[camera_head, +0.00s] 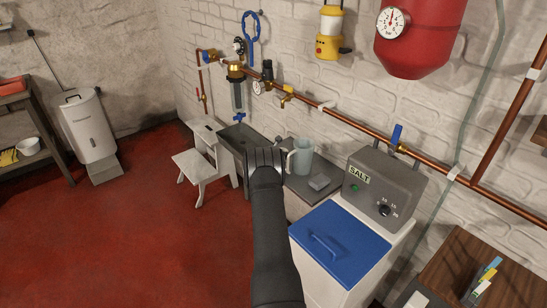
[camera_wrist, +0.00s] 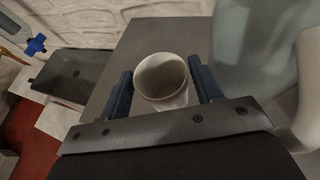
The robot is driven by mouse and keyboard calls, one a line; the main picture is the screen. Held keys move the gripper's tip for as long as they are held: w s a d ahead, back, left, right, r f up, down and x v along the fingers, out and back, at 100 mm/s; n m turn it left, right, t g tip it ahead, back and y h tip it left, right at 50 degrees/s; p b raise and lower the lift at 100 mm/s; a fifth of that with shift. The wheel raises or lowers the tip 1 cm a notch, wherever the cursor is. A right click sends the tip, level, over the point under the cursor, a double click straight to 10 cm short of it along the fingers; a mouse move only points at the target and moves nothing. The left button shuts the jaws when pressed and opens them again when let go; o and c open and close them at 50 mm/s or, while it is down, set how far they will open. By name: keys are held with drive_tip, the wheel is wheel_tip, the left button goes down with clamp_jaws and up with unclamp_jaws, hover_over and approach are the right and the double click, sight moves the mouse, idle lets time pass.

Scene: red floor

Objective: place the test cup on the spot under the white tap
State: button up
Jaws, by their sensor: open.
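The test cup, a small white cup (camera_wrist: 162,82), stands upright on a grey shelf in the wrist view. My gripper (camera_wrist: 162,86) is open, with one blue finger on each side of the cup; I cannot tell whether they touch it. In the head view my gripper (camera_head: 265,157) is over the grey shelf (camera_head: 304,196) and the cup is hidden behind it. A small white fitting (camera_head: 327,106) is on the copper pipe, with a brass tap (camera_head: 287,98) to its left; I cannot tell which is the white tap. The spot is not recognisable.
A pale blue jug (camera_head: 301,156) stands close right of my gripper, its handle near in the wrist view. A small grey block (camera_head: 320,182) lies by it. A dark basin (camera_head: 240,137) is to the left; a salt unit (camera_head: 382,186) with blue lid (camera_head: 340,243) is to the right.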

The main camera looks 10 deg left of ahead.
drive_tip(key=v, duration=0.9)
drive_tip(key=o, duration=0.4)
drive_tip(key=shift+s+a, duration=0.1)
drive_tip(key=shift+s, duration=0.05)
drive_tip(key=v, duration=0.9)
drive_tip(key=x, duration=1.1)
drive_tip(key=shift+w+d+f, duration=0.15)
drive_tip(key=shift+w+d, duration=0.05)
drive_tip(key=shift+w, duration=0.15)
drive_tip(key=shift+x, duration=2.6)
